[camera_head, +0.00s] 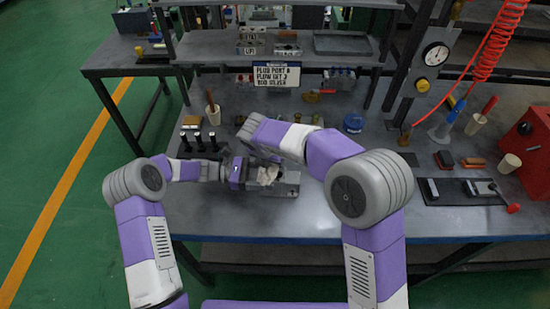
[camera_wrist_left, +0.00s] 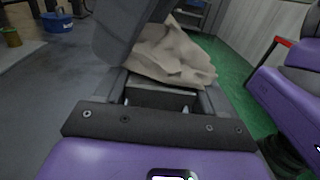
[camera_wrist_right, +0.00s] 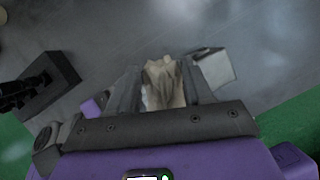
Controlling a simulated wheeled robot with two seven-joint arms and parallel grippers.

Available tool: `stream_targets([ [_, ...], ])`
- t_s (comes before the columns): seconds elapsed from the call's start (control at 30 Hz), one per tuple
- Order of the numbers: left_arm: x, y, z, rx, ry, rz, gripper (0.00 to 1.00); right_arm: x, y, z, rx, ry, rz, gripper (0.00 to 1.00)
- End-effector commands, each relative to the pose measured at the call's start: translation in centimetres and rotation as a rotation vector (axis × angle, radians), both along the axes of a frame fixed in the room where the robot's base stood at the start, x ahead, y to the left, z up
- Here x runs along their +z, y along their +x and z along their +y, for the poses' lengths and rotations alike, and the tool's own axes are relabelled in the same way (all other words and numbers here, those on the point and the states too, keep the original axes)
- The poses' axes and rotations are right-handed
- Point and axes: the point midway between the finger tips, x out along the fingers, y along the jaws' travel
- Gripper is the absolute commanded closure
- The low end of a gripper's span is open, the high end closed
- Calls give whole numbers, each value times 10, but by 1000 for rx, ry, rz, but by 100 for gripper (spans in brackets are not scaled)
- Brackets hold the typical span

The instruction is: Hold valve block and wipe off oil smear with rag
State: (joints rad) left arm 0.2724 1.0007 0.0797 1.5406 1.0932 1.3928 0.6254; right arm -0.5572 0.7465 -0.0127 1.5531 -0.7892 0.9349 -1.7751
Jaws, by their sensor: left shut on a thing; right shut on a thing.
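The grey metal valve block (camera_head: 287,186) lies at the front of the bench, partly hidden by my grippers and the rag. My left gripper (camera_head: 252,176) is shut on the block from the left; in the left wrist view the block (camera_wrist_left: 160,95) sits between its fingers. My right gripper (camera_wrist_right: 158,88) is shut on the crumpled beige rag (camera_wrist_right: 163,82), above the block. The rag (camera_wrist_left: 172,55) appears to touch the block's top in the left wrist view. The block also shows beside the rag in the right wrist view (camera_wrist_right: 214,68). I cannot see any oil smear.
A blue container (camera_head: 353,122) stands behind and right. A dark tray with tools (camera_head: 465,191) and a red box (camera_head: 530,137) are at the right. The bench front right of the block is clear.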

Motion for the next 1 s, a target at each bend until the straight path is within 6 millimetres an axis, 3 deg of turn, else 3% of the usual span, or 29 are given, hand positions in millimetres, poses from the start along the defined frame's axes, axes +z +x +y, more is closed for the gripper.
stream_targets([
  [0.5,1,0,-1,-2,-1,-2,100,0,-3,-23,1,-2,5,74],
  [1.0,1,0,-2,-3,-2,-2,100,-1,-1,1,4,0,3,74],
])
